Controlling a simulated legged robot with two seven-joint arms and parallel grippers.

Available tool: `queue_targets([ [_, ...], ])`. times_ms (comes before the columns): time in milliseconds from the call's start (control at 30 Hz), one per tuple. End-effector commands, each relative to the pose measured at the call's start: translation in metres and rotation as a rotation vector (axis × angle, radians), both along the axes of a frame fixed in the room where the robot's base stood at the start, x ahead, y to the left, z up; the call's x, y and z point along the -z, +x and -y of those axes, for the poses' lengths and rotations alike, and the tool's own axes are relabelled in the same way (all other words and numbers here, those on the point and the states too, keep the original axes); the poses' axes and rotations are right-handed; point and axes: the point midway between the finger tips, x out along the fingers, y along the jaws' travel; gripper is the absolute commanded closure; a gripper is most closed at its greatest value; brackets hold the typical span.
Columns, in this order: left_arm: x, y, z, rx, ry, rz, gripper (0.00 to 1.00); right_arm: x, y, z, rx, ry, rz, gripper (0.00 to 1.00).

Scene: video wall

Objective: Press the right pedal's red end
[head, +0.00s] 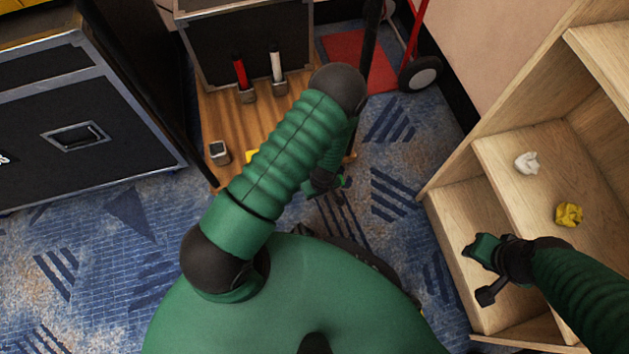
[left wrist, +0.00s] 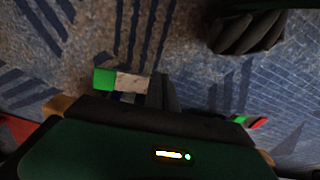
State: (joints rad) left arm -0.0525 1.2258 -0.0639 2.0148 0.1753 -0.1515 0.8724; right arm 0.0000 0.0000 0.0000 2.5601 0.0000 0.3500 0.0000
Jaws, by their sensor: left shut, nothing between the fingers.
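My left arm bends at its elbow in the head view, and my left gripper (head: 327,186) hangs low over the blue carpet beside the wooden board's right edge. It is shut and empty. In the left wrist view its dark fingers (left wrist: 160,92) show beside a part with a bright green end and a pale middle (left wrist: 118,81). A small green and red piece (left wrist: 250,122) shows at right. I cannot tell whether these belong to the pedals. In the head view my arm hides much of the board, and no pedal's red end shows clearly.
The wooden board (head: 205,110) bears a red upright handle (head: 240,72), a white one (head: 277,66) and a small grey device (head: 218,152). A black case (head: 75,130) stands left. The wooden shelf (head: 460,190) at right holds crumpled white (head: 527,162) and yellow (head: 568,214) pieces.

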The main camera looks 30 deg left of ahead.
Motion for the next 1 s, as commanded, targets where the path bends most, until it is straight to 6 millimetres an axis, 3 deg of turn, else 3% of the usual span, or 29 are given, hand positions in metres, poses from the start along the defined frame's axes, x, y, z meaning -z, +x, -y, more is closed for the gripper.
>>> queue_targets([
  [600,-0.14,-0.006,0.012,0.001,0.0,0.0,1.0,-0.087,0.0,0.0,0.0,0.0,0.0,0.64],
  [800,-0.163,-0.008,0.014,0.001,0.001,-0.001,1.0,-0.099,0.0,0.0,0.0,0.0,0.0,0.64],
  [1000,-0.165,-0.009,0.014,0.0,0.0,-0.002,1.0,-0.099,0.0,0.0,0.0,0.0,0.0,0.64],
])
